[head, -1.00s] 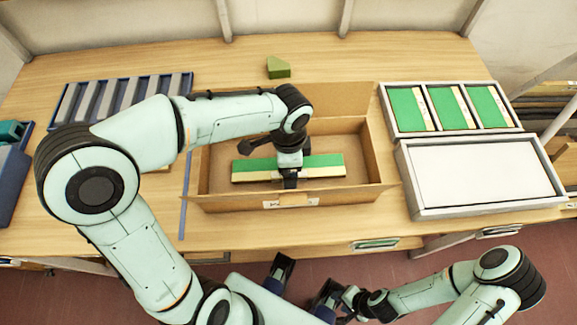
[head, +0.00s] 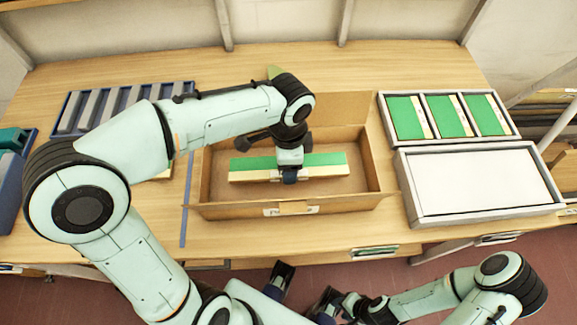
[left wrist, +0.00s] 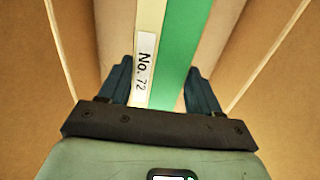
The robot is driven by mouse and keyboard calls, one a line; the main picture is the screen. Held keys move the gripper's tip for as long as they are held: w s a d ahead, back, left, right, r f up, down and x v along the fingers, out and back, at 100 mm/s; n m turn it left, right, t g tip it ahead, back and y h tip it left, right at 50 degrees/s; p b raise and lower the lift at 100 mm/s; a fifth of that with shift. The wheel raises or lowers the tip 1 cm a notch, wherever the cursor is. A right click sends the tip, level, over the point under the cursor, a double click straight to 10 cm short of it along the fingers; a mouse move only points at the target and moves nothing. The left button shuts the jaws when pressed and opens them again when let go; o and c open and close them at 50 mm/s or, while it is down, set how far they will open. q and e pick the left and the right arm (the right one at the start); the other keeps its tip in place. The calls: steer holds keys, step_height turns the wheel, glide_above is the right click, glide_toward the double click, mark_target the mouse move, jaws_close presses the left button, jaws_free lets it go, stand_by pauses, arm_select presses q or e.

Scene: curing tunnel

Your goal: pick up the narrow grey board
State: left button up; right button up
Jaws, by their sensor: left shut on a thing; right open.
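Several narrow grey boards (head: 98,106) stand in the slots of a blue rack at the back left in the head view. My left gripper (head: 290,177) is inside the open cardboard box, shut on a green-and-cream board (head: 325,163). In the left wrist view, the left gripper (left wrist: 158,80) has one finger on each side of this board (left wrist: 178,50), which has a label reading "No. 72". How far the board is above the box floor is hard to tell. My right gripper (head: 304,282) is open and empty in front of the table.
The cardboard box (head: 285,207) has its rear flap raised. At right, a grey tray (head: 511,122) holds 3 green-and-cream boards, with a white-bottomed frame (head: 480,180) before it. A green block (head: 274,72) is behind the box, partly hidden.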

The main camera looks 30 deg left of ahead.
arm_select(q)
step_height(320, 180, up, 15)
steer(key=p, duration=0.3)
steer(key=shift+r, duration=0.15)
stand_by(0.6)
